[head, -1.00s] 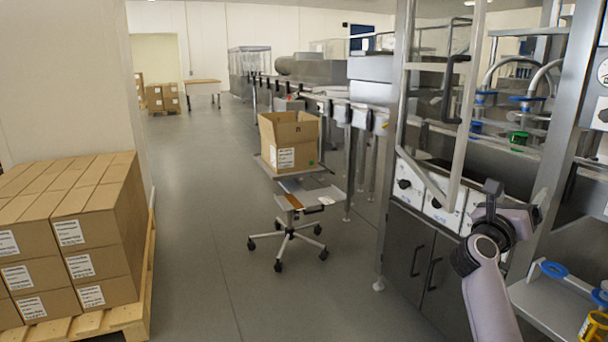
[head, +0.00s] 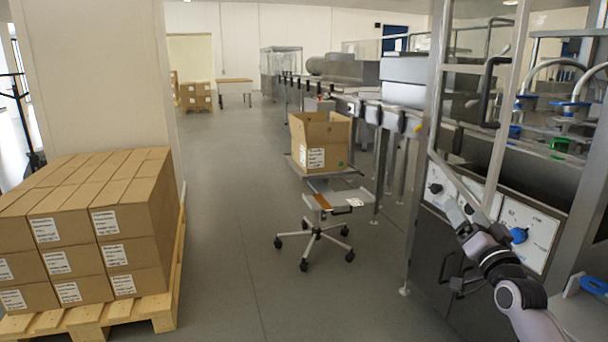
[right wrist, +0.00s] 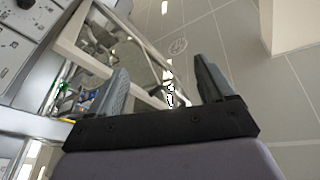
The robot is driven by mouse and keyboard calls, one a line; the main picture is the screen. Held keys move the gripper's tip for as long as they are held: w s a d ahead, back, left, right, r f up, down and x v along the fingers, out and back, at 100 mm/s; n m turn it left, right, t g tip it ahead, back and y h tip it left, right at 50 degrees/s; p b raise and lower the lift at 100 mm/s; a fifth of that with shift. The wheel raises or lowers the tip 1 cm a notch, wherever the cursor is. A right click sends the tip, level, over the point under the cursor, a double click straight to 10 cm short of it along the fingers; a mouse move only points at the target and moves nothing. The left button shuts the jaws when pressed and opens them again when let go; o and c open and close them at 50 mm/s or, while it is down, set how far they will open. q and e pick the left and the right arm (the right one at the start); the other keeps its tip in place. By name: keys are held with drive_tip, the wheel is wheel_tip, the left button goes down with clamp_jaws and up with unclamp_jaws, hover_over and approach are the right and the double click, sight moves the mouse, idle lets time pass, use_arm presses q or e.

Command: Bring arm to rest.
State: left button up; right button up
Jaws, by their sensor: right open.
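My right arm (head: 520,300) comes in from the lower right of the head view. It reaches up and left in front of the white control panels of the steel machine. My right gripper (head: 447,206) is at its end, near the machine's frame post. In the right wrist view the right gripper (right wrist: 163,86) has its two grey fingers spread apart with nothing between them. Whether it touches the machine cannot be told. My left gripper is not in view.
The steel machine (head: 427,270) stands close on the right, with a blue knob (head: 519,235) on its panel. An open carton (head: 320,140) sits on a wheeled stand. Stacked boxes (head: 90,220) on a wooden pallet (head: 160,310) are at left. The floor (head: 235,240) between is clear.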

wheel_tip(320, 180, down, 7)
drive_tip(key=d+n+g+h, duration=0.3)
drive_tip(key=n+g, duration=0.1)
drive_tip(key=n, duration=0.3)
drive_tip(key=s+a+f+g+y, duration=0.1)
drive_tip(key=s+a+f+g, duration=0.1)
drive_tip(key=s+a+f, duration=0.45)
drive_tip(key=s+a+f+n+g+y, duration=0.1)
drive_tip(key=s+a+f+y, duration=0.15)
drive_tip(key=s+f, duration=0.65)
drive_tip(key=s+a+f+g+y, duration=0.1)
drive_tip(key=s+a+f+g, duration=0.1)
drive_tip(key=s+a+f, duration=0.45)
drive_tip(key=s+a+f+g, duration=0.1)
drive_tip(key=s+a+f, duration=0.1)
drive_tip(key=s, duration=0.6)
drive_tip(key=s+a+f+g, duration=0.1)
drive_tip(key=s+a, duration=0.1)
drive_tip(key=s, duration=0.5)
wheel_tip(320, 180, up, 11)
drive_tip(key=d+p, duration=0.2)
drive_tip(key=p, duration=1.2)
drive_tip(key=shift+s+r+m, duration=0.15)
drive_tip(key=shift+s+m, duration=0.1)
drive_tip(key=shift+m, duration=0.05)
